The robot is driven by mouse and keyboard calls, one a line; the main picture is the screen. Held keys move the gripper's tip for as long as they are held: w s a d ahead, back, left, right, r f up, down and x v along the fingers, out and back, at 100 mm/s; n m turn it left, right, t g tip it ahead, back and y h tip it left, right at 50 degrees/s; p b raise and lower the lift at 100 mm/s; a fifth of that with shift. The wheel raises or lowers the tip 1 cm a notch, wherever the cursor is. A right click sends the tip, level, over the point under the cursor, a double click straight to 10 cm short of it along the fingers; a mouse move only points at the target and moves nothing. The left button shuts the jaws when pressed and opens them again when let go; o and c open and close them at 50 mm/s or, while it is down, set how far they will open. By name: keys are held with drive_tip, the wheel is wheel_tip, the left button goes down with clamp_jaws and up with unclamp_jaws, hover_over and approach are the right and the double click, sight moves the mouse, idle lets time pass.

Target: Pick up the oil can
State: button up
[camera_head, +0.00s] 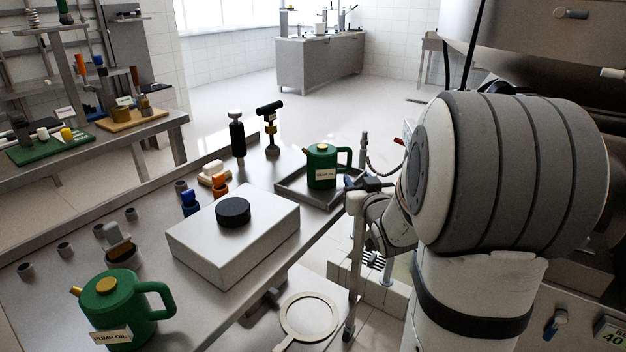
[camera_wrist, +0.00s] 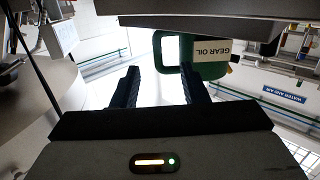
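A green oil can (camera_head: 321,166) with a yellow cap stands in a shallow grey tray (camera_head: 290,186) at the table's far right corner. Its handle faces right, toward my gripper (camera_head: 368,184). In the wrist view, which is turned over, this can (camera_wrist: 211,70) has a label reading GEAR OIL. There my gripper (camera_wrist: 160,78) is open, with its two dark fingers apart and nothing held. The can's handle loop lies just beyond the fingertips. A second green oil can (camera_head: 117,308), labelled PUMP OIL, stands at the near left, away from my gripper.
A grey box (camera_head: 235,240) with a black disc (camera_head: 232,211) on top stands mid-table. Several small cups and orange and blue items sit at left. A hanging chain fixture is right of the tray.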

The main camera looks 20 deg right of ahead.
sight(351, 164)
drive_tip(key=shift+t, duration=0.4)
drive_tip(key=w, duration=0.2)
drive_tip(key=w+d+b, duration=0.1)
drive_tip(key=w, duration=0.5)
drive_tip(key=shift+d+f+b, duration=0.25)
drive_tip(key=shift+d+b, duration=0.05)
drive_tip(key=shift+d, duration=0.05)
clamp_jaws()
drive_tip(key=shift+r, duration=0.1)
idle(0.6)
